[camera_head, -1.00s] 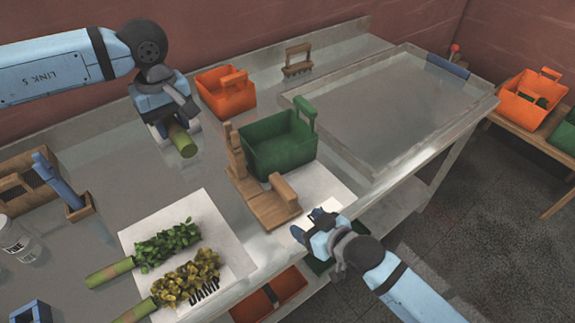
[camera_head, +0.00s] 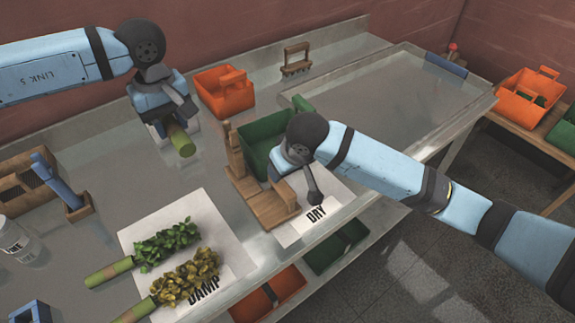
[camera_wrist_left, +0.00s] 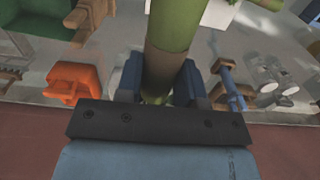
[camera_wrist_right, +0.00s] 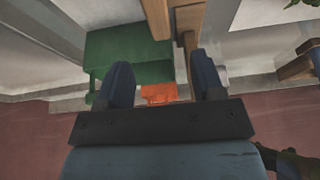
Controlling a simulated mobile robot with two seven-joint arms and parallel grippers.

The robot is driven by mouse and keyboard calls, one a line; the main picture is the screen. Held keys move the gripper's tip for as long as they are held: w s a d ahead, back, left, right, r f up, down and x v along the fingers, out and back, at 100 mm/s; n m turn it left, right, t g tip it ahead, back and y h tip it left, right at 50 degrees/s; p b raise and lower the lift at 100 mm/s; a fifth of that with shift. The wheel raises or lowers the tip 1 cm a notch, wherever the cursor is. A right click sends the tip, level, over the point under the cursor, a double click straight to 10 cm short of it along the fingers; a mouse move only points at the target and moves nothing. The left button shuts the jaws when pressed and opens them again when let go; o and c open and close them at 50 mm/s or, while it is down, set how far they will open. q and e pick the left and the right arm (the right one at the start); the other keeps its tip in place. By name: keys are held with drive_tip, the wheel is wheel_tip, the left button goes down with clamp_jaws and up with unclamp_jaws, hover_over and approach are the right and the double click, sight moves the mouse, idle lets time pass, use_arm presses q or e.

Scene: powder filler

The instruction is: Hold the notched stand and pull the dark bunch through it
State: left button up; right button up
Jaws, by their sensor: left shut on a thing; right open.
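The wooden notched stand (camera_head: 268,208) stands beside the green crate, with an upright post at its far end. My right gripper (camera_wrist_right: 155,85) is open and empty above the stand; its fingers are mostly hidden by my wrist in the head view. The stand's wooden parts (camera_wrist_right: 190,20) show ahead of the fingers in the right wrist view. My left gripper (camera_head: 172,132) is shut on a green stalk (camera_head: 181,143), which also shows in the left wrist view (camera_wrist_left: 172,40). Leaves on that stalk are not clear. A dark green leafy bunch (camera_head: 168,245) lies on the DAMP sheet.
A yellowish bunch (camera_head: 190,282) lies beside the dark one on the DAMP sheet (camera_head: 210,220). A DRY sheet (camera_head: 335,205) lies right of the stand. A green crate (camera_head: 255,145) and orange crate (camera_head: 225,95) stand behind. A blue-handled tool (camera_head: 60,185) stands left.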

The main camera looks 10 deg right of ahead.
drive_tip(key=x, duration=1.1)
drive_tip(key=shift+w+f, duration=0.2)
drive_tip(key=shift+f, duration=0.2)
clamp_jaws()
use_arm(q)
drive_tip(key=shift+d, duration=0.1)
